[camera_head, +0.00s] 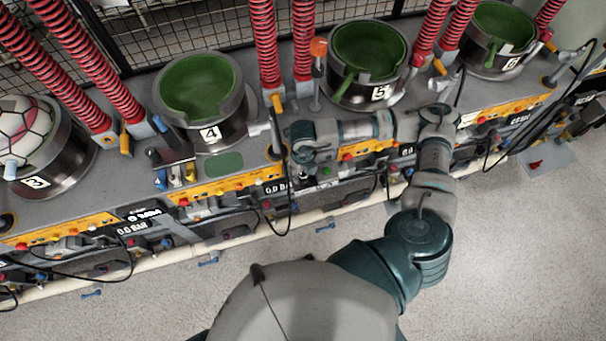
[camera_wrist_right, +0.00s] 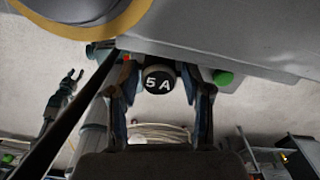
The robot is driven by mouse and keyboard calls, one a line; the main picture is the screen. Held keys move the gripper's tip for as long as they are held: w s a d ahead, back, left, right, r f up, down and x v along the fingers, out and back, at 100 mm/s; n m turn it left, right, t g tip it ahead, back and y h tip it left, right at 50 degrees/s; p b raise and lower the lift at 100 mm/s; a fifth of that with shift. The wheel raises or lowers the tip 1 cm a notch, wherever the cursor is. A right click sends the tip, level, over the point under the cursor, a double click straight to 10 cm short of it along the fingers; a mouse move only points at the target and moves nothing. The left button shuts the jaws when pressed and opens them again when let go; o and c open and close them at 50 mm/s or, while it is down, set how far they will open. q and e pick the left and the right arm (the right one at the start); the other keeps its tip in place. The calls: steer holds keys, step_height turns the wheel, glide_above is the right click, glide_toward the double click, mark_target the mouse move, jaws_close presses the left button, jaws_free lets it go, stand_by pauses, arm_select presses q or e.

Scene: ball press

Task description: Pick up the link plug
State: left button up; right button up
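In the right wrist view, the fingers of my right gripper (camera_wrist_right: 161,108) stand apart. A round black face marked "5A" (camera_wrist_right: 158,80) shows between and beyond them, with a gap visible on each side. I cannot tell whether this is the link plug. In the head view my right gripper (camera_head: 291,141) is at the front of the press bench, between stations 4 and 5, partly hidden by its own wrist. A dark cable (camera_head: 290,205) hangs beside it. My left gripper is not in the head view; a claw-like gripper (camera_wrist_right: 70,80) shows at the left of the wrist view.
The grey bench (camera_head: 262,108) carries green-lined cups 4 (camera_head: 203,90) and 5 (camera_head: 368,52), red coiled hoses (camera_head: 265,45) and orange panels with knobs. Cables loop along the bench front. The floor (camera_head: 490,260) in front is mostly clear.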

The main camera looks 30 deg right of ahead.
mark_target(303, 174)
jaws_close()
steer(key=shift+r, duration=0.15)
steer(key=shift+r, duration=0.55)
step_height(303, 174, up, 2)
steer(key=shift+s+r+b, duration=0.1)
steer(key=shift+b, duration=0.3)
steer(key=s+a+p, duration=0.3)
steer(key=s, duration=0.4)
steer(key=s+a+r+p, duration=0.1)
steer(key=s+a+p, duration=0.2)
steer(key=s, duration=0.4)
steer(key=shift+s+r+p, duration=0.2)
steer(key=shift+s+p, duration=0.1)
steer(key=shift+p, duration=0.5)
